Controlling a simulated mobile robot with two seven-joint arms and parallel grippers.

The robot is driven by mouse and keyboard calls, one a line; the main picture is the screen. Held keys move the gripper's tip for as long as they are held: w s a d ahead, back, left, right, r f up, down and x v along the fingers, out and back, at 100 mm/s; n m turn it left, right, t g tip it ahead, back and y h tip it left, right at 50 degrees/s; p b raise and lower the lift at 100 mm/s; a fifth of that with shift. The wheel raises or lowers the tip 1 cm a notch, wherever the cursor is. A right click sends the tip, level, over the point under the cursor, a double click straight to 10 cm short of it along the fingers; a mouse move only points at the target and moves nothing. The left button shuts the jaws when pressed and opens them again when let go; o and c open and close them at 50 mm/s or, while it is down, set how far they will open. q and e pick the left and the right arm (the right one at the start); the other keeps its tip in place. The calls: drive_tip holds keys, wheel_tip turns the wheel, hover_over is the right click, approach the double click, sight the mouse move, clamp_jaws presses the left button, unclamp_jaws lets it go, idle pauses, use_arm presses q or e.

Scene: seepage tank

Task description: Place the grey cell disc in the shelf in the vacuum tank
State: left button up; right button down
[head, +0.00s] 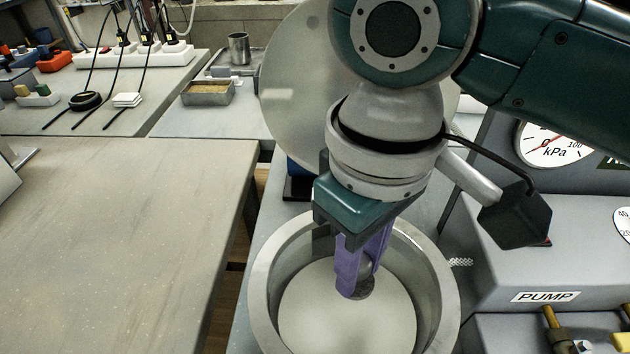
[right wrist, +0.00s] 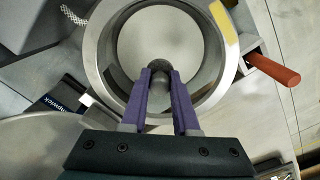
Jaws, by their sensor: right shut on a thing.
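The vacuum tank (head: 266,282) is an open, thick-walled metal cylinder in the lower middle of the head view. A round white shelf (head: 335,325) shows inside it. My right gripper (head: 357,290) reaches down into the tank mouth with its purple fingers. They are shut on a small dark grey piece, the grey cell disc (head: 366,287), whose outline is partly hidden by the fingers. In the right wrist view the disc (right wrist: 158,70) sits at the fingertips, in front of the white shelf. I cannot tell whether it touches the shelf. My left gripper is not in view.
A large pale round plate (head: 290,110) stands behind my right arm. The grey pump unit (head: 545,250) with dials is close on the tank's right. A bare bench (head: 110,240) lies to the left. A red-orange handle (right wrist: 272,70) sticks out beside the tank rim.

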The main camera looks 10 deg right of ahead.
wheel_tip(320, 180, down, 7)
drive_tip(key=shift+f+b, duration=0.15)
drive_tip(key=shift+b, duration=0.55)
drive_tip(key=shift+a+f, duration=0.1)
drive_tip(key=shift+f, duration=0.05)
